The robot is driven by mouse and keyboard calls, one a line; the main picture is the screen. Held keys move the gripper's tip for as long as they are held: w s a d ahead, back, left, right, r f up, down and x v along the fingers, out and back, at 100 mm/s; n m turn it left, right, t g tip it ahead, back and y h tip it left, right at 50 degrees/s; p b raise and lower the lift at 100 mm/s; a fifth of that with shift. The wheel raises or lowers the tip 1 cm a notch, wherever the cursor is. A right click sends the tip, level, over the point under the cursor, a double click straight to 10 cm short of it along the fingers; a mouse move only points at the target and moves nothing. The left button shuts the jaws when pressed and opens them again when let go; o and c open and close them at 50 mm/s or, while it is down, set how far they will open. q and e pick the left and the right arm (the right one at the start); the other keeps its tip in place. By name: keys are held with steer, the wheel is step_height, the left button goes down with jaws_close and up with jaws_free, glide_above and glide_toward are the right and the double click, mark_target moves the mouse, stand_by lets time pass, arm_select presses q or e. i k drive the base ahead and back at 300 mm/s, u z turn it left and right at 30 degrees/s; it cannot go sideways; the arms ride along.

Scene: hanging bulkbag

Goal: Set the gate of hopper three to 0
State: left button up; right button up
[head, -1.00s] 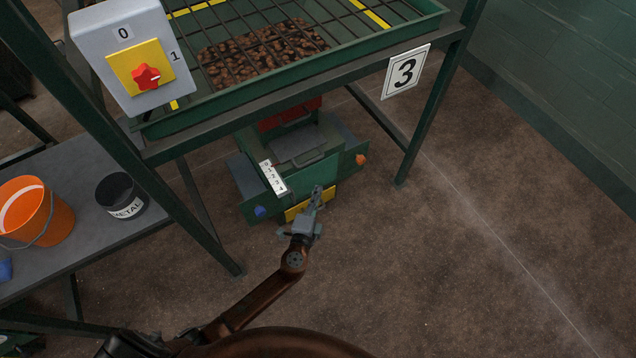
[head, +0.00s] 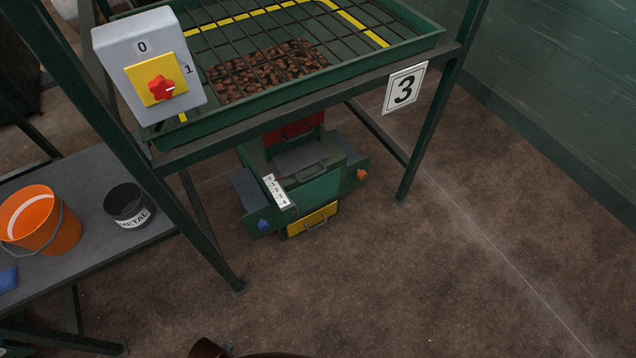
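Hopper three (head: 293,107) is a green tray under a dark grid, with brown lumps in it and a white "3" sign (head: 404,88). Under it is a green gate box (head: 308,190). A white numbered scale (head: 276,191) lies along its top left, with 4 at the near end. A grey plate with a handle (head: 312,170) is on top, and a yellow front with a pull handle (head: 312,220) is low down. I cannot tell which number the gate stands at. Neither gripper is in view; only a bit of brown arm shows at the bottom edge.
A grey switch box (head: 150,62) with a red knob, marked 0 and 1, is on the frame's left. An orange bucket (head: 42,222) and a black METAL bucket (head: 129,205) stand on a bench at left. The floor at front and right is clear.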

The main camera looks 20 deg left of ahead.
mark_target(295, 160)
steer(key=u, duration=0.05)
steer(key=k, duration=1.15)
steer(key=z, duration=0.85)
steer(key=i, duration=1.25)
steer(key=u, duration=0.35)
steer(key=i, duration=0.6)
steer(key=u, duration=0.6)
